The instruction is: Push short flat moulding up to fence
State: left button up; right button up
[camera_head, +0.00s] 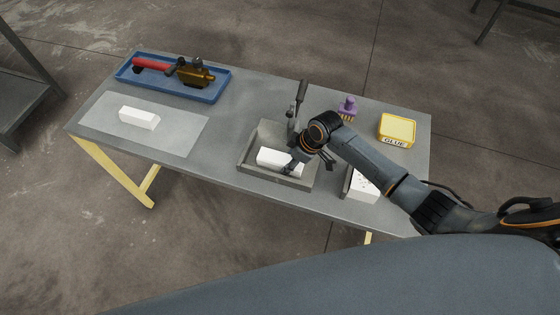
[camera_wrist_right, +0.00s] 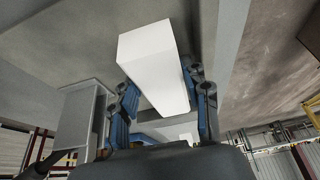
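A short white block, which I take to be the moulding (camera_head: 278,161), lies in a grey low-walled fixture (camera_head: 250,171) at the middle of the table. My right gripper (camera_head: 309,165) is down at the block's right end, with its fingers spread apart. One finger overlaps that end in the head view; the other is further right, near the fixture wall. In the right wrist view the white block (camera_wrist_right: 155,62) shows between the blue fingers of my right gripper (camera_wrist_right: 160,105); whether they touch it is unclear. Which wall is the fence is unclear. My left gripper is out of view.
A dark upright lever (camera_head: 300,95) stands at the fixture's back. Another white block (camera_head: 139,118) lies on a pale mat (camera_head: 180,138). A blue tray (camera_head: 212,97) holds tools. A purple brush (camera_head: 347,108), yellow glue box (camera_head: 397,129) and speckled white block (camera_head: 364,186) are right.

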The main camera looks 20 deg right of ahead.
aim_at(277, 157)
jog(key=shift+w+a, duration=0.15)
jog(key=shift+a, duration=0.05)
dwell(0.3)
jog(key=shift+w+a, duration=0.4)
jog(key=shift+a, duration=0.25)
jog(key=shift+w+a, duration=0.15)
jog(key=shift+a, duration=0.05)
jog(key=shift+w+a+b, duration=0.3)
jog(key=shift+a+b, duration=0.1)
jog(key=shift+a, duration=0.05)
jog(key=shift+w+a, duration=0.1)
jog(key=shift+a, duration=0.05)
jog(key=o, duration=1.4)
